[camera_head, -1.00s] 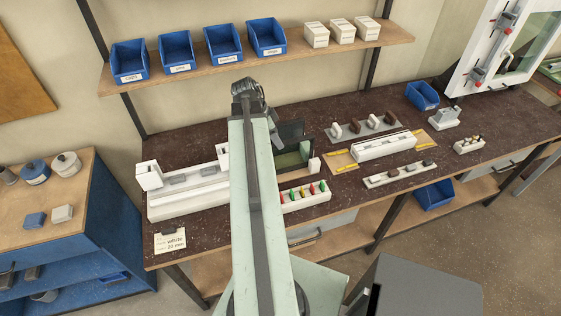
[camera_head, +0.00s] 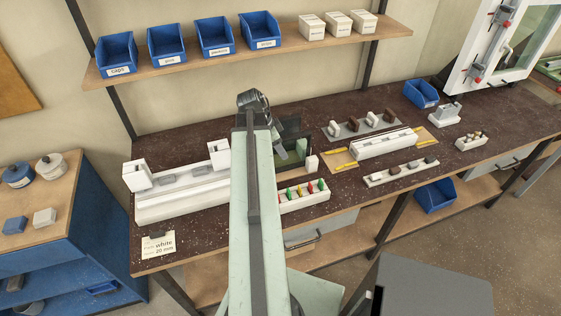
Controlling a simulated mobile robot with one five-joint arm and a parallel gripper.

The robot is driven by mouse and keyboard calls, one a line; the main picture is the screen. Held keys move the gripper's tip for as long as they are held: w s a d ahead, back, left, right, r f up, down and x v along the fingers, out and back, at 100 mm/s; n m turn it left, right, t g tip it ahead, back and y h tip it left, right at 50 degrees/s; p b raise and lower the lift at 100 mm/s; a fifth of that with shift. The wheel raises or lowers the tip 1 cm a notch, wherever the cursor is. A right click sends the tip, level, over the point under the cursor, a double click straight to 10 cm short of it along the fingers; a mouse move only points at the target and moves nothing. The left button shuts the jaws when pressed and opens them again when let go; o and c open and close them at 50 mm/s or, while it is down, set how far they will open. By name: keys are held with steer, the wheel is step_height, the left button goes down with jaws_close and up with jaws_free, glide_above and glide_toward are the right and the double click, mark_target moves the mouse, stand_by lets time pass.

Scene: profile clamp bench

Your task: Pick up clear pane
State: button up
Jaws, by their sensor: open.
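Several upright panes stand in a rack just right of my arm, in the middle of the bench. One is dark (camera_head: 293,125). A greenish, see-through one (camera_head: 301,146) in front of it may be the clear pane; I cannot be sure. A grey piece that looks like part of my gripper (camera_head: 280,149) shows beside my arm, close to the panes. The rest of the gripper is hidden behind the arm. It is open, and no pane shows held in it. Whether it touches the greenish pane cannot be told.
A long white clamp fixture (camera_head: 180,197) stands left of my arm. A white holder with coloured pieces (camera_head: 303,195) is right of it, near the front edge. A wooden board (camera_head: 340,158) carries another white fixture. Blue bins (camera_head: 215,37) line the shelf above.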

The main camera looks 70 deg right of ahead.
steer(key=shift+r, duration=0.1)
jaws_close()
steer(key=shift+r, duration=0.15)
